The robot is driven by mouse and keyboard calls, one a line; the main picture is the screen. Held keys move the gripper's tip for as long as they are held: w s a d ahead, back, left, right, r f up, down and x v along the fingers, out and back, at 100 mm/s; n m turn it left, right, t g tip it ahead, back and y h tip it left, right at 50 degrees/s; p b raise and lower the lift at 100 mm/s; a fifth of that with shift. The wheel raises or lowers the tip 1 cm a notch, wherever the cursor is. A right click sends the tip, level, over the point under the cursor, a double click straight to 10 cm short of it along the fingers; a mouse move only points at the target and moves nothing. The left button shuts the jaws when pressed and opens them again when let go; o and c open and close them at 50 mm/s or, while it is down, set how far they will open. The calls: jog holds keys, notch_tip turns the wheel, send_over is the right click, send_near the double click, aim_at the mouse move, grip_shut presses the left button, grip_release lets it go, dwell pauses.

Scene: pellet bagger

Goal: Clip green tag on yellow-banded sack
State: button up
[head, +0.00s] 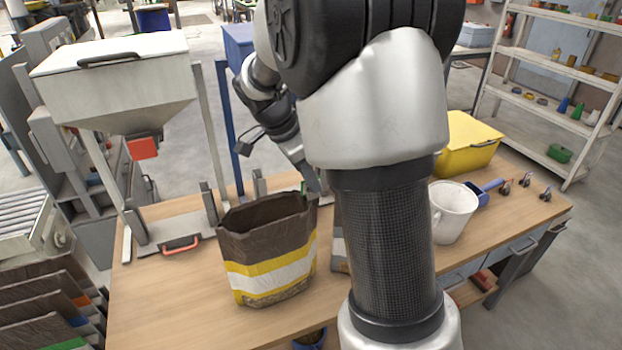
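The yellow-banded sack (268,267) stands upright on the table in the head view. It is brown, with yellow bands above and below a white band, and its top looks open. My gripper (312,186) is at the sack's upper right rim, pointing down. It is small and partly hidden by my arm, so I cannot tell whether it touches the rim, is open or shut, or holds anything.
A grey-brown object (338,246) shows partly behind my arm. A white mug (453,211), a blue scoop (484,193), a yellow bin (470,145) and small dark clip-like items (525,181) are on the right. A hopper (120,85) stands at the left. The table's front left is clear.

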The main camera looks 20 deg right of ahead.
jog(key=shift+o, duration=1)
jog(key=shift+s+a+f, duration=0.1)
jog(key=shift+s+f, duration=0.1)
jog(key=shift+f, duration=0.2)
jog(key=shift+r, duration=0.1)
jog(key=shift+w+a+r, duration=0.1)
jog(key=shift+a+r, duration=0.05)
jog(key=shift+r, duration=0.1)
jog(key=v, duration=1.7)
jog(key=shift+d+r+p, duration=0.3)
jog(key=shift+p, duration=0.05)
